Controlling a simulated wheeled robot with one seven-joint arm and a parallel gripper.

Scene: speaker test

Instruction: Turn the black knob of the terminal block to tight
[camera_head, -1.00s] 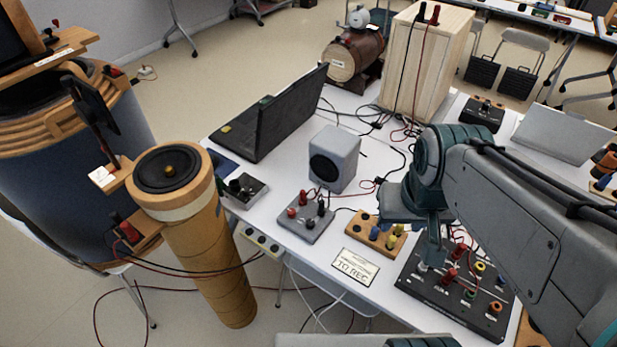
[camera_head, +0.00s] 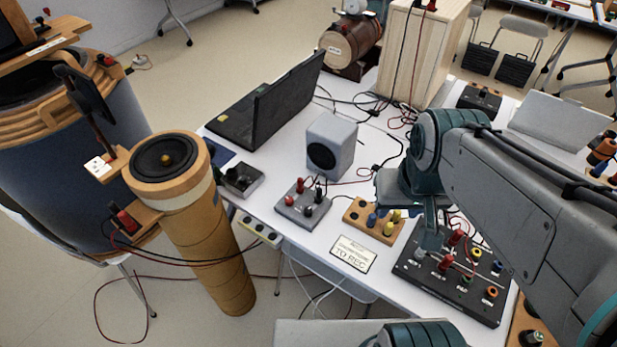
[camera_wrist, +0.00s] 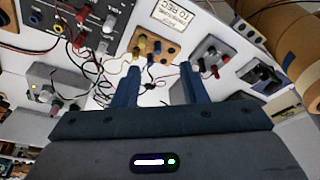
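A small grey box (camera_head: 291,212) with red and black knobs stands near the front edge of the white table. It also shows in the wrist view (camera_wrist: 207,50), right of centre. Its black knob (camera_head: 308,211) is upright and untouched. A wooden block (camera_head: 357,216) with blue and yellow knobs lies to its right; it also shows in the wrist view (camera_wrist: 172,50). I cannot tell for certain which is the terminal block. My gripper (camera_wrist: 161,67) is open and empty, its fingers apart. In the head view it hangs over the black panel, right of both, largely hidden.
A black panel (camera_head: 425,276) with coloured sockets lies at the right, under my arm. A speaker (camera_head: 333,146), a laptop (camera_head: 277,103) and loose cables stand behind. A printed sign (camera_head: 353,253) lies at the front edge. A tall cardboard tube (camera_head: 205,255) stands at the left.

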